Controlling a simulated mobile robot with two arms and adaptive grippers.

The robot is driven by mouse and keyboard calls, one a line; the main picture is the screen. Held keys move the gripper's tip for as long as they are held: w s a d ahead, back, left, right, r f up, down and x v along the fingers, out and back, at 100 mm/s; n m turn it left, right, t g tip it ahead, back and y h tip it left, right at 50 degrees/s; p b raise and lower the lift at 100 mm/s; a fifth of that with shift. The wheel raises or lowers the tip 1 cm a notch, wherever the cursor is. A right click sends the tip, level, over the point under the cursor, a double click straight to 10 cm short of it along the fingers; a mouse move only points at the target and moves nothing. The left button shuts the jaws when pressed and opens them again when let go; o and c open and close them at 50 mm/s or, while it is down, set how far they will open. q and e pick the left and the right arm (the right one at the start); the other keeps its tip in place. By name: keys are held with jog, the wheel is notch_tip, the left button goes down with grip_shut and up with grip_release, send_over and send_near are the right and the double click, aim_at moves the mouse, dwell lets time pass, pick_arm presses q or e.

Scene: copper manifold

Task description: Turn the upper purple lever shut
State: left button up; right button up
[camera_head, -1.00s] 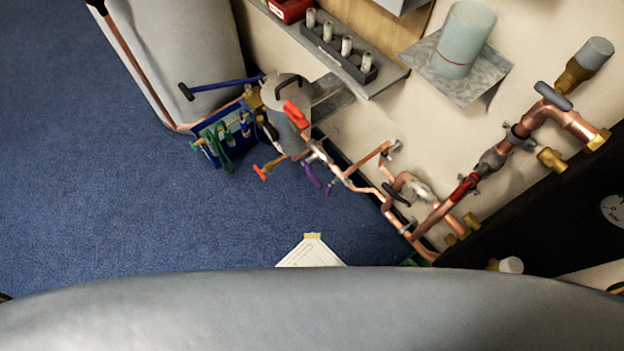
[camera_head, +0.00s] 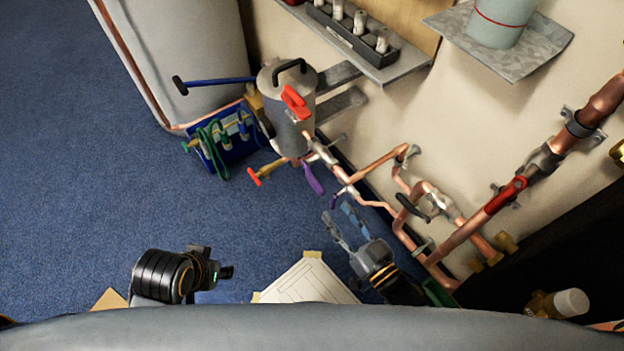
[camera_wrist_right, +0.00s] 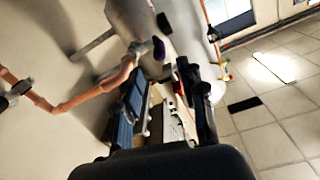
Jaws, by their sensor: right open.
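A larger purple lever (camera_head: 313,178) hangs from the copper pipework below the grey cylinder; I take it as the upper one. A smaller purple handle (camera_head: 335,200) sits lower right, partly hidden by pipe. My right gripper (camera_head: 336,211) is open and empty, its fingers pointing up toward the levers, apart from the larger one.
A grey cylinder (camera_head: 290,110) with a red lever (camera_head: 295,102) stands behind the levers. An orange-red handle (camera_head: 265,173) is left of them. Copper pipes (camera_head: 380,160) run along the wall at right. A blue crate (camera_head: 235,148) stands left. Open blue carpet lies at left.

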aim_at(311, 179)
jog(key=b+x, duration=0.2)
jog(key=x, duration=1)
pick_arm(q)
jog(key=shift+s, duration=0.3)
pick_arm(e)
grip_shut()
